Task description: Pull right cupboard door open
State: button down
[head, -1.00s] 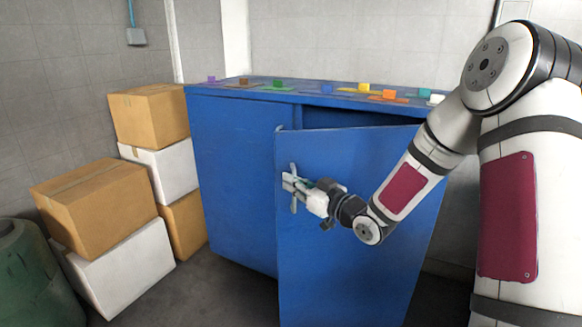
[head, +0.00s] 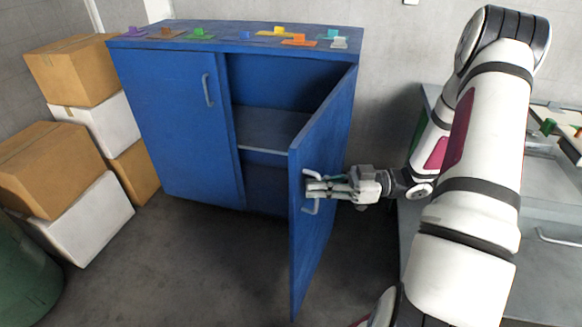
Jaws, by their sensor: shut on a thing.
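The blue cupboard (head: 171,125) stands against the back wall. Its right door (head: 326,150) is swung well out toward me, and the interior with a grey shelf (head: 270,126) shows behind it. My gripper (head: 318,187) is at the right door's outer face, shut on its metal handle (head: 311,208); the fingers hide the handle's middle. The left door (head: 165,115) is closed, with its own handle (head: 207,90) near its right edge.
Several coloured pieces (head: 279,32) lie on the cupboard top. Stacked boxes (head: 60,165) and a green barrel (head: 22,265) stand at left. A grey workbench (head: 549,236) is at right, behind my arm. The floor before the cupboard is clear.

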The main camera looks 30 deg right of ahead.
jog(key=s+d+p, duration=0.2)
jog(key=s+d, duration=0.3)
jog(key=shift+w, duration=0.1)
jog(key=c, duration=2)
grip_release()
jog(key=shift+o, duration=0.2)
jog(key=v, duration=1.2)
